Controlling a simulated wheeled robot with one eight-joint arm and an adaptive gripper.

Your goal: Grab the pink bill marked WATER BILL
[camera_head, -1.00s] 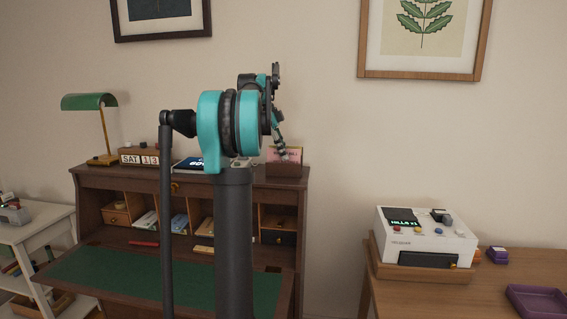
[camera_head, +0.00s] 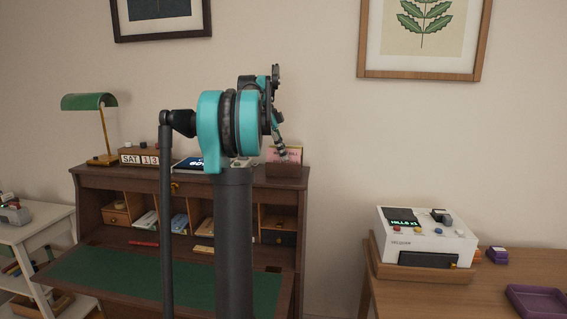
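A pink card or paper (camera_head: 291,153) stands upright in a small brown wooden holder (camera_head: 284,169) on top of the desk, at the right end. Its print is too small to read, and part of it is hidden behind my gripper. My gripper (camera_head: 282,155) points down at the paper from above, its tip overlapping the paper's left part in the picture. Whether the fingers are open, shut or touching the paper is too small to tell.
The brown desk (camera_head: 90,182) has pigeonholes and a green writing surface (camera_head: 110,274). A green lamp (camera_head: 90,102) and a date block (camera_head: 140,157) stand on its top left. A white device (camera_head: 425,235) sits on the right table (camera_head: 500,283). My arm hides the desk's middle.

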